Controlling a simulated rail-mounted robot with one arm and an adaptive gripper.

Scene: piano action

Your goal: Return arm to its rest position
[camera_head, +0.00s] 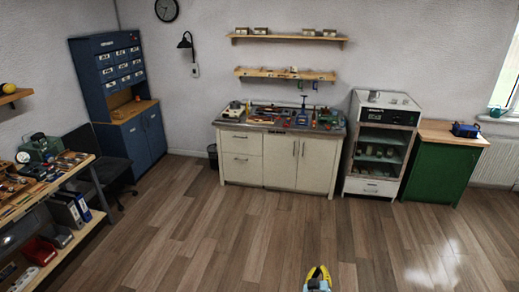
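A small yellow part with dark and pale blue areas (318,279) shows at the bottom edge, right of the middle. It looks like a piece of my own arm, but I cannot be sure. No gripper fingers can be made out in the head view, so whether my gripper holds anything does not show.
A cream workbench (285,160) with tools stands at the back wall. A white glass-front cabinet (373,186) and green cabinet (437,172) stand right of it. A blue cabinet (143,140), dark chair (106,165) and cluttered bench (62,184) are left. The wooden floor (270,235) is largely clear.

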